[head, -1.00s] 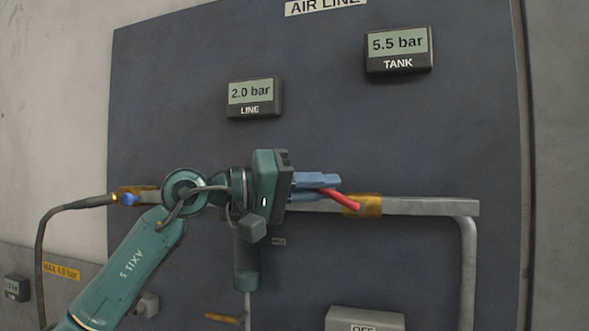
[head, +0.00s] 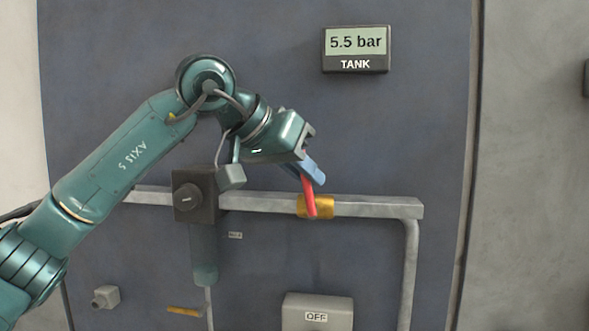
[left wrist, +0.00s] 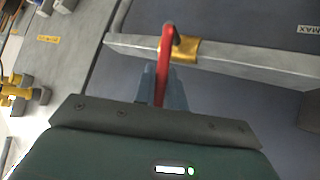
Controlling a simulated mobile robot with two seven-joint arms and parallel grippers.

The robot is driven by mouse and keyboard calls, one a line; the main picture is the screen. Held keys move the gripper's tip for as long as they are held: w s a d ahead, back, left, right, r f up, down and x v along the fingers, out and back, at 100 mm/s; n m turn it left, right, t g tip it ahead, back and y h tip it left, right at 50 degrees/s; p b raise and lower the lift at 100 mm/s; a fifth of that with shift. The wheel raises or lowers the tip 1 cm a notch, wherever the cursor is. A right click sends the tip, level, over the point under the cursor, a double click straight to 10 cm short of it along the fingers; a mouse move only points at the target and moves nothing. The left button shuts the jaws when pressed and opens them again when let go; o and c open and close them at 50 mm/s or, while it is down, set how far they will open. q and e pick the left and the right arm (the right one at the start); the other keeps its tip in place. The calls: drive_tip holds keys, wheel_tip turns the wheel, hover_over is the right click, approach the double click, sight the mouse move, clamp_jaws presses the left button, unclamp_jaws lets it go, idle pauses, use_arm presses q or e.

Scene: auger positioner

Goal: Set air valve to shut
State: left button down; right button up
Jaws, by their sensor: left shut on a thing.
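The air valve is a brass body (head: 328,207) on the grey horizontal pipe, with a red lever (head: 309,198). The lever stands up from the brass body, roughly across the pipe and leaning slightly left. My left gripper (head: 312,173) is above the pipe with its blue fingers shut on the lever's upper part. In the left wrist view the red lever (left wrist: 165,60) runs between the fingers (left wrist: 162,88) to the brass body (left wrist: 190,49). The held end of the lever is partly hidden. My right gripper is not in view.
The TANK gauge (head: 356,50) reads 5.5 bar, above and right of my gripper. A dark block (head: 195,196) with a knob and a hanging bowl sits on the pipe at left. A grey box marked OFF (head: 317,314) is below. The panel at right is clear.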

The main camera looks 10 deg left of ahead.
use_arm(q)
drive_tip(key=shift+d+m+y, duration=0.4)
drive_tip(key=shift+d+y, duration=0.25)
drive_tip(key=shift+y, duration=0.35)
drive_tip(key=shift+g, duration=0.3)
drive_tip(key=c, duration=1.7)
unclamp_jaws()
drive_tip(key=shift+r, duration=0.1)
drive_tip(key=b+v, duration=0.1)
drive_tip(key=v, duration=1.2)
